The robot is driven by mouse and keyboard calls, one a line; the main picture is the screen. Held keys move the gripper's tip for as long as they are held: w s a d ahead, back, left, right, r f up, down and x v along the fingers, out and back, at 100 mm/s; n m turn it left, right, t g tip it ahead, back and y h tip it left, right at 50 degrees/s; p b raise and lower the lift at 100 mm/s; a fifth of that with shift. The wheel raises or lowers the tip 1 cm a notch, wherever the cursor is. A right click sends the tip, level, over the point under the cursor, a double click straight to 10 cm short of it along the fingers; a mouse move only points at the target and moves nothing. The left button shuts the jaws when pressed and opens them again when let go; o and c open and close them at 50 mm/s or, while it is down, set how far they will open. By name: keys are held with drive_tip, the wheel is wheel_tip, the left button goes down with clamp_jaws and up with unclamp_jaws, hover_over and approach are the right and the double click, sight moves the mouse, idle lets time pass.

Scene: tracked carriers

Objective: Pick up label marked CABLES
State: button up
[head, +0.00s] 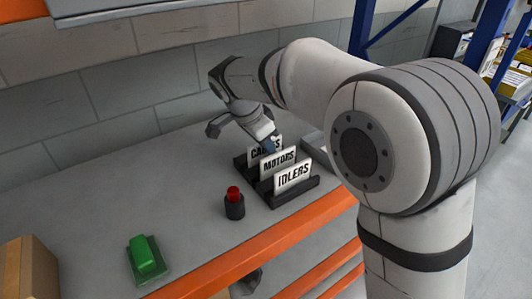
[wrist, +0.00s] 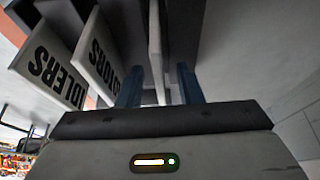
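The white CABLES label (head: 256,152) stands upright in the rear slot of a black holder (head: 295,193), partly hidden by my gripper (head: 266,141). In the wrist view, a white card seen nearly edge-on, the CABLES label (wrist: 155,45), stands between the two blue fingers of my gripper (wrist: 159,85). The fingers are open, with a gap visible on either side of the card. The MOTORS label (head: 279,161) and the IDLERS label (head: 294,176) stand in front of it in the same holder.
A red-topped black button (head: 234,203) stands left of the holder. A green object (head: 146,256) and a cardboard box (head: 28,270) are further left on the grey bench (head: 95,200). A grey tray (head: 316,147) lies right of the holder. A block wall (head: 120,90) is behind.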

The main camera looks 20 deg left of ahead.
drive_tip(key=shift+f+b, duration=0.2)
drive_tip(key=shift+b, duration=0.1)
idle(0.4)
clamp_jaws()
